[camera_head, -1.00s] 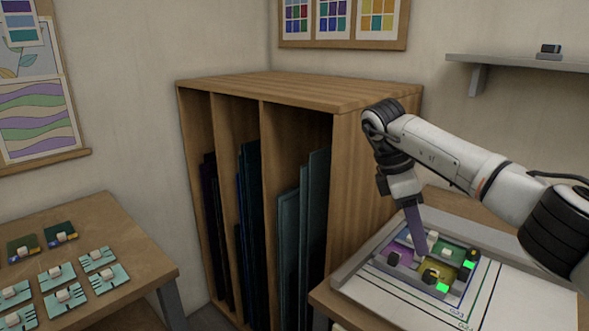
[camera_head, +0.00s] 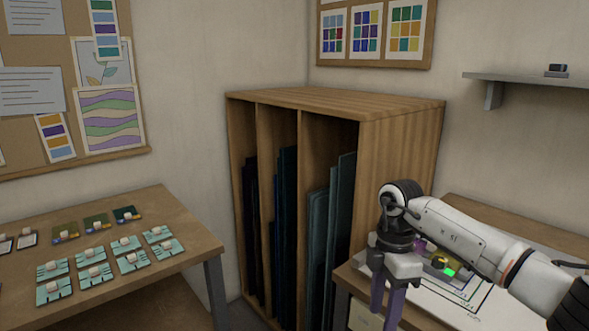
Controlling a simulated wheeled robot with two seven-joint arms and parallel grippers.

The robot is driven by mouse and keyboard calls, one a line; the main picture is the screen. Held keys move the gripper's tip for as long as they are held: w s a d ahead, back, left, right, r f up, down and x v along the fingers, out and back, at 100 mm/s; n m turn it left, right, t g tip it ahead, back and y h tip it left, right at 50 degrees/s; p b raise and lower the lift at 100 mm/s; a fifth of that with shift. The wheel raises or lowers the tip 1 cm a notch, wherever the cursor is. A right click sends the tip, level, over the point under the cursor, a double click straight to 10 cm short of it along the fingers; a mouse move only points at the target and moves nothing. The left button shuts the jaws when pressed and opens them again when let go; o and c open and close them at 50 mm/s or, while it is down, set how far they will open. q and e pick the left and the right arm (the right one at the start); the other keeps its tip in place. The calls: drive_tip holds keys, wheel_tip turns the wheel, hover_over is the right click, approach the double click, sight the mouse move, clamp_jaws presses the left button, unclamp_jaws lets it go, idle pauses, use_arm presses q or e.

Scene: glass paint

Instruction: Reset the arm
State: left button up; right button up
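My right arm comes in from the right, and its gripper (camera_head: 386,303) hangs down at the front left edge of the right table. Its two purple fingers are apart, with nothing visible between them; the tips reach near the bottom of the view. Behind the arm lies the glass panel (camera_head: 440,264) on a white sheet (camera_head: 430,303). Bits of purple and yellow glass, a dark knob and a bright green square show; the rest is hidden by my arm. My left gripper is not in view.
The left table (camera_head: 186,219) holds several pale teal tiles (camera_head: 92,276) and dark green ones (camera_head: 96,223) with small white blocks. A wooden rack (camera_head: 400,150) with upright dark and teal sheets stands between the tables. A grey shelf (camera_head: 520,80) is on the right wall.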

drive_tip(key=s+a+f+n+g+y, duration=0.1)
drive_tip(key=s+a+f+n+y, duration=0.2)
drive_tip(key=a, duration=0.5)
drive_tip(key=s+a+f+n+y, duration=0.1)
drive_tip(key=s+a+f+y, duration=0.3)
drive_tip(key=a, duration=0.4)
drive_tip(key=s+a+r+m+t+y, duration=0.1)
drive_tip(key=s+a+r+t+y, duration=0.15)
drive_tip(key=a+y, duration=0.3)
drive_tip(key=s+a+r+m+t+y, duration=0.1)
drive_tip(key=s+a+r+t+y, duration=0.15)
drive_tip(key=a+y, duration=0.35)
drive_tip(key=w+d+f+m+t+h, duration=0.1)
drive_tip(key=d+f+m+t+h, duration=0.45)
drive_tip(key=d+m, duration=0.25)
drive_tip(key=d+f+m+t+h, duration=0.5)
drive_tip(key=d+m+t+h, duration=0.15)
drive_tip(key=d+m, duration=0.2)
drive_tip(key=s+d+f+m+g+h, duration=0.1)
drive_tip(key=s+d+f+g+h, duration=0.1)
drive_tip(key=s+d+f, duration=0.3)
drive_tip(key=s+d+f+m+g+h, duration=0.2)
drive_tip(key=s+d+f+g, duration=0.2)
drive_tip(key=s+f, duration=0.5)
drive_tip(key=s+d, duration=0.1)
drive_tip(key=s, duration=0.2)
drive_tip(key=shift+s+d+f, duration=0.15)
drive_tip(key=shift+s+f, duration=0.1)
drive_tip(key=shift+f, duration=0.15)
